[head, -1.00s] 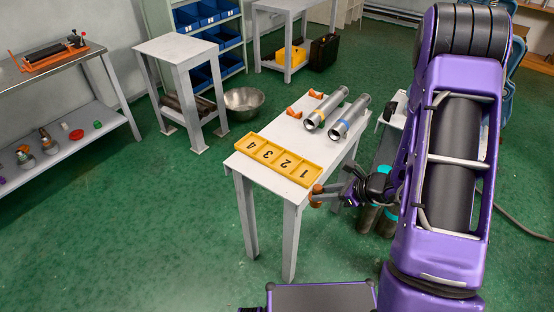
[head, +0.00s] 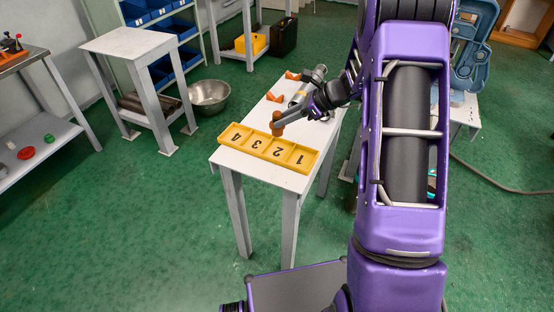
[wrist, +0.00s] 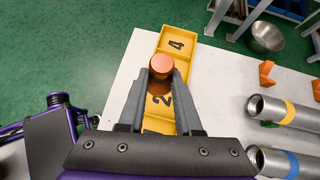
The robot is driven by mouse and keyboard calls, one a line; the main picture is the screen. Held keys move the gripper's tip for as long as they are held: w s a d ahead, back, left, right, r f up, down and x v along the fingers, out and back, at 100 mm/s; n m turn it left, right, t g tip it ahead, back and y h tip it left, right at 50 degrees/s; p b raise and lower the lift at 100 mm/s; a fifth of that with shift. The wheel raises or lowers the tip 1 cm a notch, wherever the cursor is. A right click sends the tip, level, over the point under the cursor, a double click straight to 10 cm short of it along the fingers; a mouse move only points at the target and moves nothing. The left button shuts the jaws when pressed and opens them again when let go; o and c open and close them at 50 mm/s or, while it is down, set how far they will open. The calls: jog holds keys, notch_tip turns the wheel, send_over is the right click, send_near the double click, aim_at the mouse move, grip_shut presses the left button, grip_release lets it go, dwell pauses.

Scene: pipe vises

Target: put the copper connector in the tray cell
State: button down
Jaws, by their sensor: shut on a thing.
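The copper connector (wrist: 160,68) is a short copper-coloured cylinder. My gripper (wrist: 160,80) is shut on it in the wrist view. In the head view the connector (head: 277,122) hangs at my gripper's fingertips (head: 279,122) over the yellow tray (head: 222,138). The tray has a row of cells numbered 1 to 4 and lies on the white table. The connector appears above the middle cells and covers part of cell 3 in the wrist view. I cannot tell how high above the tray it is. The cells that show hold nothing.
Two steel pipes lie on the table, one with a yellow band (wrist: 283,109), one with a blue band (wrist: 292,165). Orange brackets (wrist: 266,72) stand by them. A metal bowl (head: 209,95) is on the floor. A shelved bench (head: 35,75) stands at the left.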

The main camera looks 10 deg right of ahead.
jog(key=shift+w+d+r, duration=0.2)
jog(key=shift+w+r, duration=0.1)
jog(key=shift+w, duration=0.25)
jog(key=b, duration=0.2)
send_over(284, 153)
notch_tip(284, 153, down, 9)
jog(key=shift+f, duration=0.15)
jog(key=shift+f, duration=0.1)
jog(key=shift+f, duration=0.2)
jog(key=c, duration=0.6)
grip_release()
jog(key=shift+r, duration=0.1)
